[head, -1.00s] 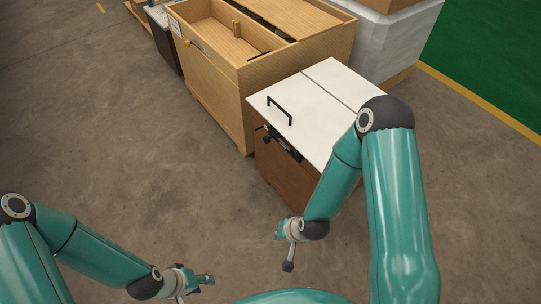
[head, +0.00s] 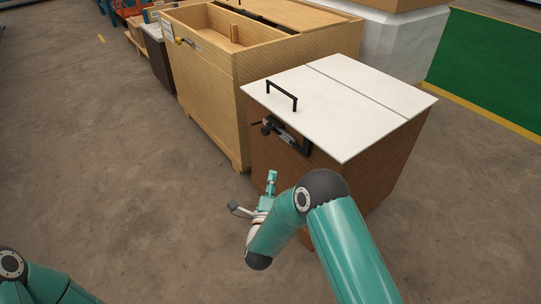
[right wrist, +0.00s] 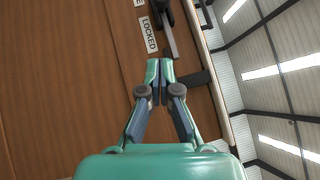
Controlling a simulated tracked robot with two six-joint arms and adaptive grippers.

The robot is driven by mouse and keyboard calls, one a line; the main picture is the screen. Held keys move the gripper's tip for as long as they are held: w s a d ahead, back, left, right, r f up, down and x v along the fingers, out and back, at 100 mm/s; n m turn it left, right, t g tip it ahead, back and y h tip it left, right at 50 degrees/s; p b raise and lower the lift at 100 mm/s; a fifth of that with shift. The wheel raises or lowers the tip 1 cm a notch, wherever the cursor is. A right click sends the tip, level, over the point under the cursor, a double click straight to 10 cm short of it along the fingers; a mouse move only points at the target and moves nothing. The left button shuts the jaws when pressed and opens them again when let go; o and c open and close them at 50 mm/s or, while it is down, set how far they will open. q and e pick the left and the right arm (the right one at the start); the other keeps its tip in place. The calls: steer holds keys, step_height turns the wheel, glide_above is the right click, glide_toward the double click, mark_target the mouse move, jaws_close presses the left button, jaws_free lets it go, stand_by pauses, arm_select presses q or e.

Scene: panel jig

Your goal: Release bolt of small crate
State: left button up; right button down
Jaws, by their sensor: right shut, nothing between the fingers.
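The small crate (head: 345,180) is brown with a white lid (head: 345,95) and a black handle on top. Its black bolt (head: 285,134) is on the upper front face, with a knob at the left end. My right gripper (head: 272,175) is below the bolt, pointing up, apart from it. In the right wrist view my right gripper (right wrist: 159,64) is shut and empty. Above its fingertips there, the bolt's grey rod (right wrist: 171,42) shows beside a white label reading LOCKED (right wrist: 148,34). Fingertip contact cannot be told from that view. My left gripper is out of view.
A larger yellowish wooden crate (head: 205,80), partly open on top, stands directly behind the small crate. A white block (head: 395,45) stands behind to the right. The concrete floor (head: 120,150) to the left is clear.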

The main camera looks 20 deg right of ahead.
steer(key=shift+r, duration=0.1)
stand_by(0.3)
steer(key=a+b+x, duration=0.1)
steer(key=x, duration=0.5)
steer(key=w+a+b+x, duration=0.1)
steer(key=b+x, duration=0.1)
steer(key=x, duration=0.4)
steer(key=shift+w+r, duration=0.35)
steer(key=shift+w, duration=0.05)
steer(key=shift+a, duration=0.1)
